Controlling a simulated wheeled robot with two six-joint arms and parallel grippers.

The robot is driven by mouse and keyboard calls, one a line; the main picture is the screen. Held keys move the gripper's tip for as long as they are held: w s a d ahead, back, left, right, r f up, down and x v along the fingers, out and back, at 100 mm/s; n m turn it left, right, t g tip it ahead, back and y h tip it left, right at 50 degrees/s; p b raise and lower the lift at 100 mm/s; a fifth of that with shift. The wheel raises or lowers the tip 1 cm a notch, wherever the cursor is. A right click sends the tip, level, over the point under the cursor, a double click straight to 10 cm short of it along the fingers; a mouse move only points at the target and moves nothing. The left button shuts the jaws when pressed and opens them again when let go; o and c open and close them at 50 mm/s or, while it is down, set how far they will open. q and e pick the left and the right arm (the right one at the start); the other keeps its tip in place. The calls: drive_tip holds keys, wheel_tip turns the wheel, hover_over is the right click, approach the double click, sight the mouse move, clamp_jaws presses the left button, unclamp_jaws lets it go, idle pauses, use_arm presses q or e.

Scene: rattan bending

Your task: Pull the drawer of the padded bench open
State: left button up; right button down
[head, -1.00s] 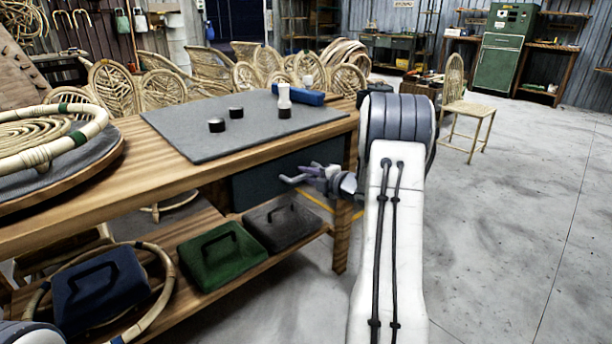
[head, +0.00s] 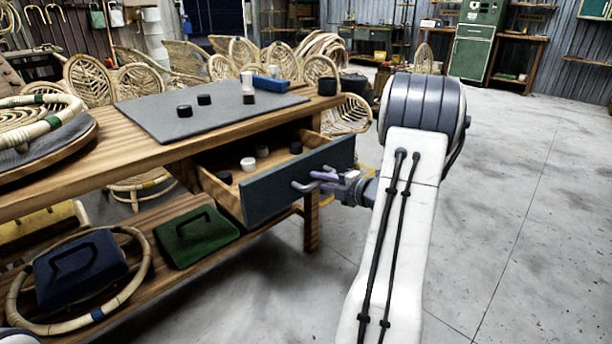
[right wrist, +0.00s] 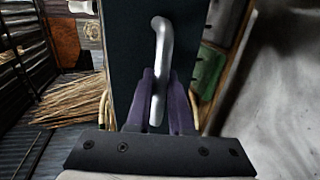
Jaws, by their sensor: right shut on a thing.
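The bench drawer (head: 300,184) is pulled out from under the bench top (head: 150,165), with its dark front standing clear of the frame. Inside lie several small black and white pieces (head: 248,164). The metal handle (head: 304,186) is on the drawer front; it also shows in the right wrist view (right wrist: 161,50). My right gripper (head: 325,178) is shut on this handle. In the right wrist view its purple fingers (right wrist: 160,105) sit on both sides of the bar. My left gripper is not in view.
A grey pad (head: 200,110) on the bench top holds black pieces, a white-and-black piece (head: 247,85) and a blue block (head: 271,84). Green (head: 195,236) and blue (head: 80,268) cases lie on the lower shelf. Open concrete floor (head: 520,200) lies to the right.

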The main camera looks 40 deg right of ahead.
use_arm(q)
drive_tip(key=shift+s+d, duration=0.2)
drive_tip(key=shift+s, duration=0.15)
use_arm(e)
drive_tip(key=f+v, duration=0.1)
drive_tip(key=v, duration=0.6)
drive_tip(key=shift+s+f, duration=0.2)
drive_tip(key=shift+d, duration=0.15)
drive_tip(key=c, duration=0.8)
unclamp_jaws()
use_arm(q)
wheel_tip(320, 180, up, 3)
drive_tip(key=p, duration=0.3)
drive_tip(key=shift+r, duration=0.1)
use_arm(e)
drive_tip(key=v, duration=1)
drive_tip(key=shift+s, duration=0.15)
